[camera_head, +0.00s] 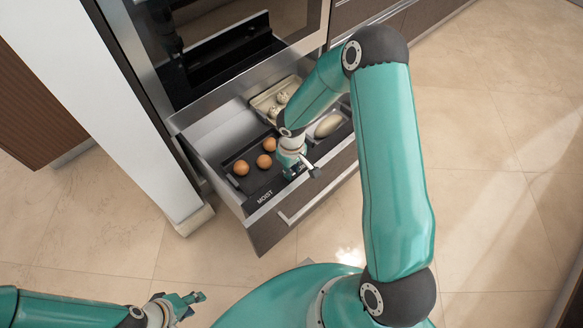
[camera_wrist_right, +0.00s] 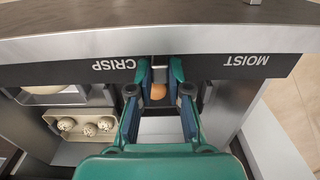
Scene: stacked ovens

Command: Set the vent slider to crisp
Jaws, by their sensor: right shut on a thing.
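The vent slider strip is the dark band along the drawer's front edge, with MOIST (camera_head: 265,197) near its left end in the head view. In the right wrist view the labels CRISP (camera_wrist_right: 113,65) and MOIST (camera_wrist_right: 247,60) appear upside down. My right gripper (camera_wrist_right: 160,74) is shut on the small grey slider knob (camera_wrist_right: 158,66), between the two labels and nearer CRISP. The right gripper also shows at the drawer front in the head view (camera_head: 292,172), where it hides the knob. My left gripper (camera_head: 190,303) is low at the left, away from the drawer; its jaw opening is unclear.
The open drawer (camera_head: 228,145) holds several brown eggs (camera_head: 264,161), a tray (camera_head: 262,104) of pale speckled items and a pale oblong item (camera_head: 328,126). A dark oven (camera_head: 210,60) is above. A white panel (camera_head: 110,90) stands left. The floor on the right is clear.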

